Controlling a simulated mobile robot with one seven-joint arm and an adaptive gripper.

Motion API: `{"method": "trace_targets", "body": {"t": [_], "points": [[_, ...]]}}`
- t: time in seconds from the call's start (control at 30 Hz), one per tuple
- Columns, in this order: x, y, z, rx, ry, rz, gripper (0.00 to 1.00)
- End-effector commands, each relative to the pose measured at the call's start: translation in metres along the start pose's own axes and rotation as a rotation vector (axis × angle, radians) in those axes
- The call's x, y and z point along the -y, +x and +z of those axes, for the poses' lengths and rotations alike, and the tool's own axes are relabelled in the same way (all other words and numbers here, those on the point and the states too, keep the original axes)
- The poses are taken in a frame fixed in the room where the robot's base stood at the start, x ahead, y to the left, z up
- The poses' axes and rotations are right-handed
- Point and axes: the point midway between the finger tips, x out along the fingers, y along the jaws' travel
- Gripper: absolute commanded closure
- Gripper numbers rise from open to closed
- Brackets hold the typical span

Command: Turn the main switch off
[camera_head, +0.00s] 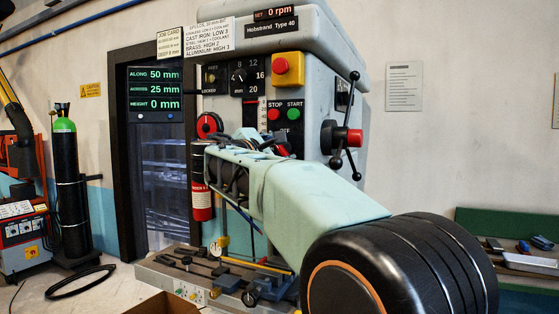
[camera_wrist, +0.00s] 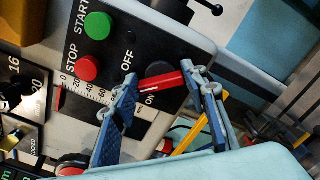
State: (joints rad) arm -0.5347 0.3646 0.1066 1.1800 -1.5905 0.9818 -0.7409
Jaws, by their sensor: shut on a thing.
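The main switch has a red handle (camera_wrist: 162,82) on a dark round plate, beside the OFF and ON labels on the machine's panel. In the wrist view my gripper (camera_wrist: 169,87) has one blue fingertip at each end of this handle and is shut on it. The handle lies between the tips, slightly tilted in the picture. I cannot tell exactly which label it points to. In the head view a bit of red handle (camera_head: 283,150) shows beside my gripper (camera_head: 268,143); my arm and fingers hide most of the switch.
The red STOP button (camera_wrist: 87,68) and green START button (camera_wrist: 97,25) sit close by on the panel. A yellow-based red button (camera_head: 281,64) is above. The three-armed feed handle (camera_head: 335,138) stands out at the right. The machine table (camera_head: 165,273) is below.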

Motion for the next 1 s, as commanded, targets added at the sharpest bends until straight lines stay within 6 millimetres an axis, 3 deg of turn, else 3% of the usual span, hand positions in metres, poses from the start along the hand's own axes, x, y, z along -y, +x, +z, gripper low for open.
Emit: {"method": "trace_targets", "body": {"t": [0.5, 1.0], "points": [[0.0042, -0.0003, -0.0035, -0.001, 0.469, 0.001, 0.84], [0.0034, -0.0002, -0.0031, -0.002, 0.702, -0.001, 0.84]]}}
